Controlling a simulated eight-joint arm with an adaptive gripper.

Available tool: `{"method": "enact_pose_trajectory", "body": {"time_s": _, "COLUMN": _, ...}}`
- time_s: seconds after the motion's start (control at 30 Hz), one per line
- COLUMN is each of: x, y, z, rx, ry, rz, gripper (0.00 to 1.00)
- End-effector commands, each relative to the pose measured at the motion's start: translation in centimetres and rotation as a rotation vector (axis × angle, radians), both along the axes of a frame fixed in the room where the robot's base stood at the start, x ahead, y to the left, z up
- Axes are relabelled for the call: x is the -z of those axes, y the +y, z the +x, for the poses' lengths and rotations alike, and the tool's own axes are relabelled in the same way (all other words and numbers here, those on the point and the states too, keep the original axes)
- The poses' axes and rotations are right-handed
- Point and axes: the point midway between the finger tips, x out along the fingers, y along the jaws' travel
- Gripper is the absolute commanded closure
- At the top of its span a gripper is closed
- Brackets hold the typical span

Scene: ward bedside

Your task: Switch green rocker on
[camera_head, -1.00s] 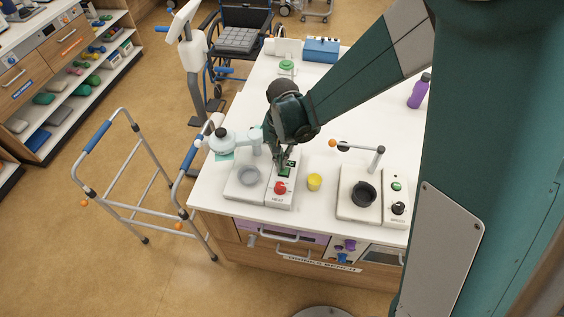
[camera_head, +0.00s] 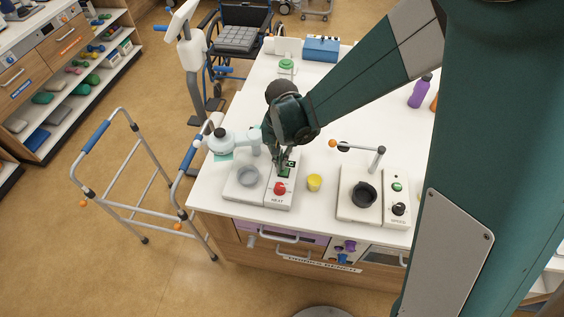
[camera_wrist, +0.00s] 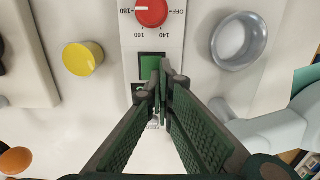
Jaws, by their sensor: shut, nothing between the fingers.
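The green rocker (camera_wrist: 149,67) sits in a dark frame on the white heat unit's control strip, below the red knob in the wrist view. In the head view the rocker (camera_head: 286,170) is partly hidden by my fingers. My gripper (camera_wrist: 164,80) is shut and empty, its fingertips together at the rocker's lower right edge in the wrist view. In the head view my gripper (camera_head: 283,164) points down over the strip. I cannot tell whether the fingertips touch the rocker or which way it is tipped.
The red knob (camera_head: 280,188) is close beside the rocker. The bench's middle is mostly clear.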

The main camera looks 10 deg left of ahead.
Motion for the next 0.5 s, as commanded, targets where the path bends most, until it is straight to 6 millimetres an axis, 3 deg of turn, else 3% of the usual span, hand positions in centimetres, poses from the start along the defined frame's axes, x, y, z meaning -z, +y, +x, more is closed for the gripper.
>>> {"method": "enact_pose_trajectory", "body": {"time_s": 0.03, "x": 0.8, "y": -0.2, "z": -1.2, "rx": -0.005, "ry": 0.015, "rz": -0.001, "gripper": 1.0}}
{"method": "enact_pose_trajectory", "body": {"time_s": 0.23, "x": 0.2, "y": -0.1, "z": -1.3, "rx": -0.007, "ry": 0.015, "rz": 0.002, "gripper": 1.0}}
{"method": "enact_pose_trajectory", "body": {"time_s": 0.5, "x": -2.7, "y": -0.1, "z": -0.7, "rx": -0.004, "ry": 0.008, "rz": 0.003, "gripper": 1.0}}
